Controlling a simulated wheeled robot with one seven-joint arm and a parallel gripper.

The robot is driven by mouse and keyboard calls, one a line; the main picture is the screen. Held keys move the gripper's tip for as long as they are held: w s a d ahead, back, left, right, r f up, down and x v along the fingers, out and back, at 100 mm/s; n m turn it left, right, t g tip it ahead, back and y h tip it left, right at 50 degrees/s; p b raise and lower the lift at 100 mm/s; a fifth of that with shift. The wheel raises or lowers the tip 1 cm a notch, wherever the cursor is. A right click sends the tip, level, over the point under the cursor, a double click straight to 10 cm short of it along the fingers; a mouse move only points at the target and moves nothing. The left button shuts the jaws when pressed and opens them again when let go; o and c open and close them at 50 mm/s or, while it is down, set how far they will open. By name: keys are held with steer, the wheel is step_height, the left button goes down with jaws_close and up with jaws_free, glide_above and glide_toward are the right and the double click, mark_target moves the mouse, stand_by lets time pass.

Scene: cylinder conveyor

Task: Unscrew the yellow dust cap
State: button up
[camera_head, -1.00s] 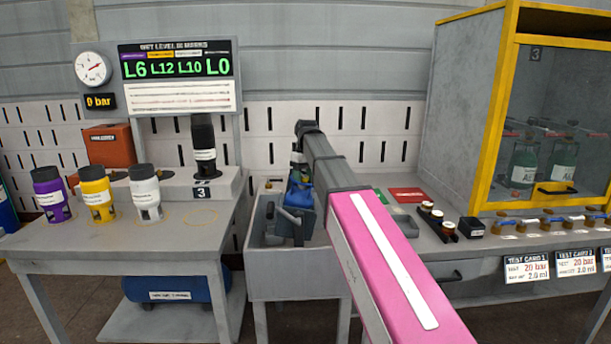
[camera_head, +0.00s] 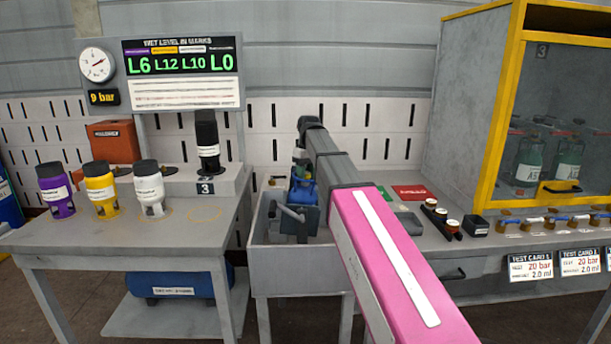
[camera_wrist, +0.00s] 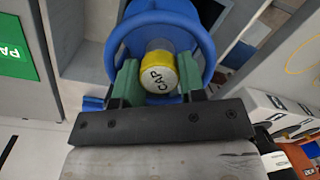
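The yellow dust cap (camera_wrist: 160,72) shows in the wrist view, with a pale end face marked "CAP". It sits inside the round blue collar of a blue cylinder (camera_wrist: 122,32). My gripper (camera_wrist: 161,78) has its two green fingers on opposite sides of the cap, and both appear to touch it. In the head view the blue cylinder (camera_head: 302,191) stands in the grey bench bay below the end of my arm. The cap and fingertips cannot be made out there.
A grey clamp-like fixture (camera_head: 292,218) is beside the cylinder. Purple, yellow and white canisters (camera_head: 101,192) stand on the left table, with a black one (camera_head: 208,147) on its raised block. A yellow-framed cabinet (camera_head: 505,110) stands at right. Small capped pieces (camera_head: 441,213) lie on the bench.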

steer(key=o, duration=1)
steer(key=shift+w, duration=0.2)
steer(key=shift+d+r, duration=0.1)
steer(key=shift+r, duration=0.1)
steer(key=shift+d+r, duration=0.15)
steer(key=shift+r, duration=0.9)
steer(key=shift+s, duration=0.2)
